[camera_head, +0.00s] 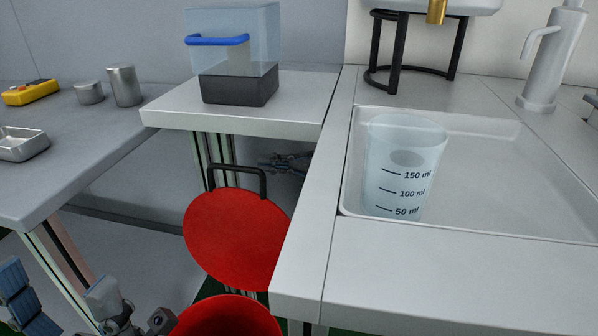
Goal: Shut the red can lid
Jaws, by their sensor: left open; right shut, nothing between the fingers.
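The red can (229,318) stands on the floor at the bottom of the head view, and only its upper part shows. Its round red lid (236,238) stands raised and tilted behind the open mouth, with a black handle (237,182) on its upper edge. My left gripper (60,287) is at the lower left edge, cut off by the frame. Its fingers look spread, with nothing seen between them. It is left of the can and apart from the lid. My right gripper is not visible.
A white counter (300,272) edges close to the lid's right side. A measuring beaker (405,165) stands in its tray. A clear box with a blue handle (218,40) sits on the table behind. A grey table (40,190) is at left. A dark fixture (287,162) shows behind the lid.

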